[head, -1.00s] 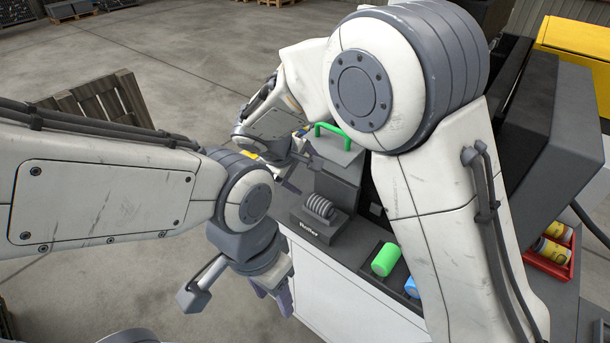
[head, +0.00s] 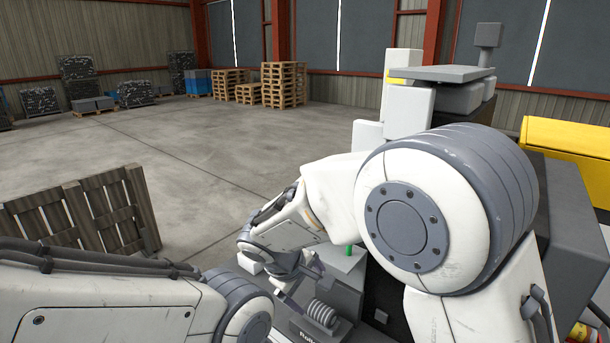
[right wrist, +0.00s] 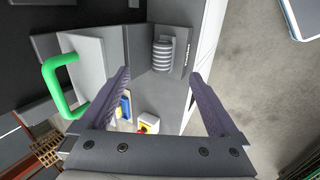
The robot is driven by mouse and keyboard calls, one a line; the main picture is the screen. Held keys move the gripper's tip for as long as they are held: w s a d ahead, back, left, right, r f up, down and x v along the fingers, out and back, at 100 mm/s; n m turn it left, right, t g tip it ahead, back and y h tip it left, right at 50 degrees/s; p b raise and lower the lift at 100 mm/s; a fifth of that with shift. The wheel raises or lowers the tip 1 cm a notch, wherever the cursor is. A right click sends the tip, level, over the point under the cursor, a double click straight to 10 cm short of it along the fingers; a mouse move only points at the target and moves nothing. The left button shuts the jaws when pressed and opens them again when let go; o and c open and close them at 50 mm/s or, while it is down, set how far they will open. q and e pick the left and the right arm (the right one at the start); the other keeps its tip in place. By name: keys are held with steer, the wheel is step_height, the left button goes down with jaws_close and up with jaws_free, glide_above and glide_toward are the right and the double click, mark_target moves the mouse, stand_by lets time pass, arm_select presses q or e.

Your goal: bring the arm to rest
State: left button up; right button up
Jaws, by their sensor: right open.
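My right arm reaches in from the right in the head view, its wrist over the bench. My right gripper (head: 290,284) is small and partly covered there. In the right wrist view its two dark fingers (right wrist: 160,78) stand wide apart with nothing between their tips. A ribbed grey cylinder (right wrist: 163,56) lies on a dark block beyond the fingers; it also shows in the head view (head: 322,313). My left arm comes in at the lower left of the head view; its gripper is below the frame.
A green handle (right wrist: 56,88) stands left of the fingers in the right wrist view. Blue, yellow and red items (right wrist: 146,124) show near the gripper's base. A slatted wooden pallet (head: 82,212) stands at left. Open floor (head: 220,140) lies behind; stacked pallets (head: 285,84) stand far back.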

steer(key=s+d+r+m+g+y, duration=0.1)
steer(key=s+d+g+y, duration=0.1)
steer(key=s, duration=1.1)
steer(key=s+d+m+g+y, duration=0.1)
steer(key=s+d+g+y, duration=0.1)
steer(key=s, duration=1.1)
steer(key=shift+r+m+y, duration=0.3)
steer(key=shift+r+y, duration=0.1)
steer(key=shift+w, duration=0.1)
